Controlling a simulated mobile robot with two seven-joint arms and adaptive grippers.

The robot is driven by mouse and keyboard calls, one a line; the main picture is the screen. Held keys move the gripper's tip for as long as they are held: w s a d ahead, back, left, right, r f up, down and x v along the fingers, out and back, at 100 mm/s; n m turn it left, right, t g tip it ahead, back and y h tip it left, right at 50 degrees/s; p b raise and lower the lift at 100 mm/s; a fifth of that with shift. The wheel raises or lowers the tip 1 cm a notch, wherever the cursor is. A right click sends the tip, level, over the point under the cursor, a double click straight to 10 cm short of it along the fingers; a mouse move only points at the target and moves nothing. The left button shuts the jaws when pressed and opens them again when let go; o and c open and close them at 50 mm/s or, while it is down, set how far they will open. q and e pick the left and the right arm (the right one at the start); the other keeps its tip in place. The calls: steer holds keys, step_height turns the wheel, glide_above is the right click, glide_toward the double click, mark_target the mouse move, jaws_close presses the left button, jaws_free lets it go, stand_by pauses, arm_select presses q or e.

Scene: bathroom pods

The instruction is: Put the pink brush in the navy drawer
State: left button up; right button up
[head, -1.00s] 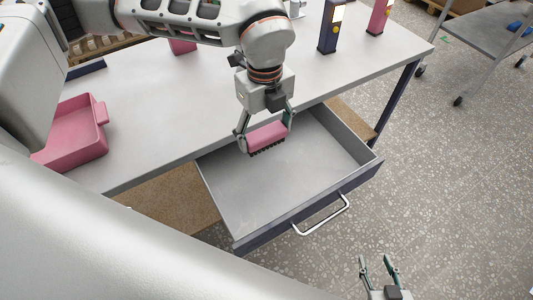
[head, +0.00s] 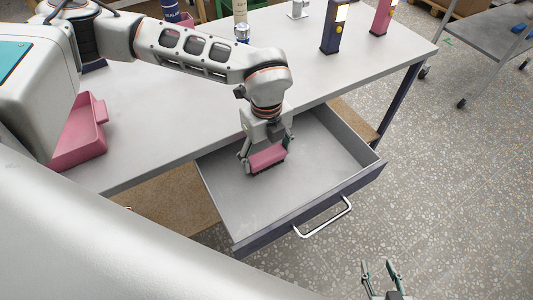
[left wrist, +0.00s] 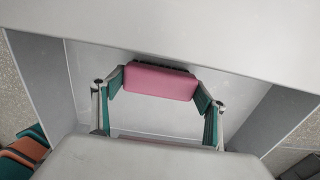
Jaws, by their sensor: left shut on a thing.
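The pink brush (head: 267,158) has dark bristles facing down. My left gripper (head: 266,154) is shut on it, one finger at each end, and holds it within the outline of the open navy drawer (head: 343,190). Whether the bristles touch the drawer floor I cannot tell. In the left wrist view the brush (left wrist: 160,82) sits between the green finger pads, with the drawer's grey inside around it. The drawer is otherwise empty where I see it. My right gripper (head: 382,277) is at the bottom edge of the head view, fingers apart and empty, over the floor.
A grey table (head: 160,115) stands above the drawer. A pink tray (head: 82,135) lies at its left. A navy device (head: 333,28) and a pink one (head: 382,17) stand at the back right. The drawer's metal handle (head: 326,219) sticks out in front. A grey trolley (head: 485,40) is at far right.

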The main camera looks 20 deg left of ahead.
mark_target(267, 154)
arm_select(q)
steer(key=shift+f, duration=0.15)
steer(key=o, duration=1.1)
step_height(267, 154, up, 12)
steer(key=shift+r+p, duration=0.2)
steer(key=shift+p, duration=0.4)
